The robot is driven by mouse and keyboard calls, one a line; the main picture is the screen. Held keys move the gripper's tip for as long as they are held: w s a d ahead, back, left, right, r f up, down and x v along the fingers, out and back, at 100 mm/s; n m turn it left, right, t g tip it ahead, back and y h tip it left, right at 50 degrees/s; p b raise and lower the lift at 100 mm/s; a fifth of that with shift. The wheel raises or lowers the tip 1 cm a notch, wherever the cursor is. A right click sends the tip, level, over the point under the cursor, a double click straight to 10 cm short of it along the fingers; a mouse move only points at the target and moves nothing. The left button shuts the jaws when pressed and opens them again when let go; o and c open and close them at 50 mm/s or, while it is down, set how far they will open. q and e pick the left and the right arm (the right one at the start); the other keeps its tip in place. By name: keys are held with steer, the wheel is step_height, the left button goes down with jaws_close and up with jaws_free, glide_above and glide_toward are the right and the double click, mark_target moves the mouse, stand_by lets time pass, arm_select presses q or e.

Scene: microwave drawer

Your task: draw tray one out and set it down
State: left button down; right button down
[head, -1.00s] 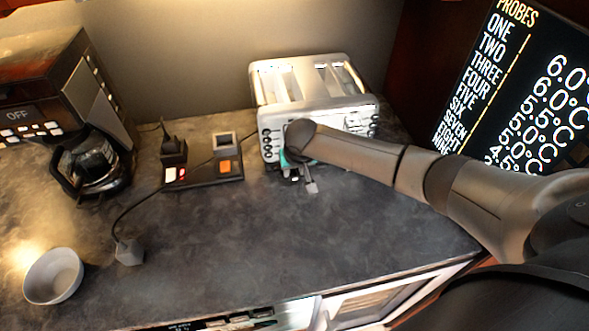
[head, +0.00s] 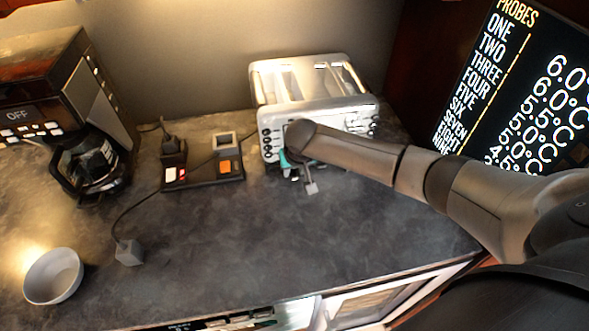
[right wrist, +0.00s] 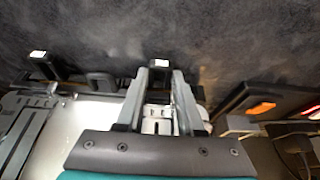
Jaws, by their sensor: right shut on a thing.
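A silver toaster-like appliance (head: 312,108) stands at the back of the dark counter. My right gripper (right wrist: 158,80) is at its lower front edge. In the right wrist view its fingers are shut around a dark piece with a pale tip (right wrist: 160,63), which looks like a tray's handle. A second similar tab (right wrist: 38,54) stands beside it, and a grey tab also shows below the front in the head view (head: 311,188). The tray bodies are hidden, and I cannot read which is tray one. My right arm covers part of the appliance front. My left gripper is not in view.
A black box with an orange switch (head: 225,167) and a cable lies left of the appliance. A coffee maker (head: 95,170) is further left, and a bowl (head: 54,276) is at the front left. The counter's middle (head: 240,245) is clear.

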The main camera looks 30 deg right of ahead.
steer(key=shift+s+a+r+p, duration=0.15)
steer(key=shift+s+a+p, duration=0.05)
steer(key=shift+s+p, duration=0.6)
steer(key=s+p, duration=0.2)
steer(key=s+a+p, duration=0.1)
steer(key=p, duration=0.1)
steer(key=shift+s, duration=0.35)
steer(key=shift+s+a+p, duration=0.25)
steer(key=shift+s+p, duration=0.5)
steer(key=shift+s, duration=0.15)
steer(key=shift+s+a+p, duration=0.2)
steer(key=shift+s+p, duration=0.5)
steer(key=shift+s, duration=0.15)
steer(key=shift+s+a+p, duration=0.25)
steer(key=shift+s+p, duration=0.5)
steer(key=shift+s, duration=0.15)
steer(key=shift+s+a, duration=0.1)
steer(key=shift+s, duration=0.35)
steer(key=shift+s+a, duration=0.3)
steer(key=shift+s, duration=0.85)
steer(key=shift+s+a, duration=0.3)
steer(key=shift+s, duration=0.85)
steer(key=shift+s+a, duration=0.3)
steer(key=shift+s, duration=0.85)
